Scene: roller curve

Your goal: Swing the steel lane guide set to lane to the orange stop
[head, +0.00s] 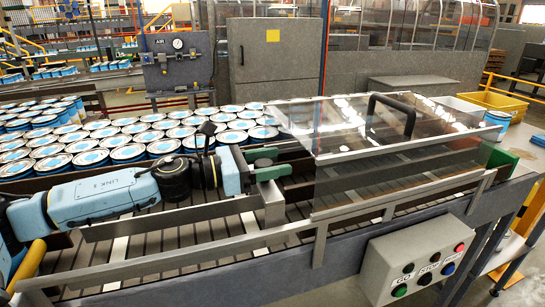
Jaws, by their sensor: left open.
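My left gripper (279,163) has green fingers and reaches in from the left over the roller conveyor (150,245). Its fingers are apart. Just below them stands a grey steel upright block (273,204). A long steel bar (170,218), which looks like the lane guide, runs left from this block above the rollers. I cannot tell whether the fingers touch the block. I cannot make out the orange stop for certain. My right gripper is not in view.
Many cans with blue-and-white lids (125,153) crowd the belt behind my arm. A clear cover (375,135) with a black handle (391,114) stands over the lane at right. A front rail (210,248) edges the conveyor. A button box (418,262) hangs in front.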

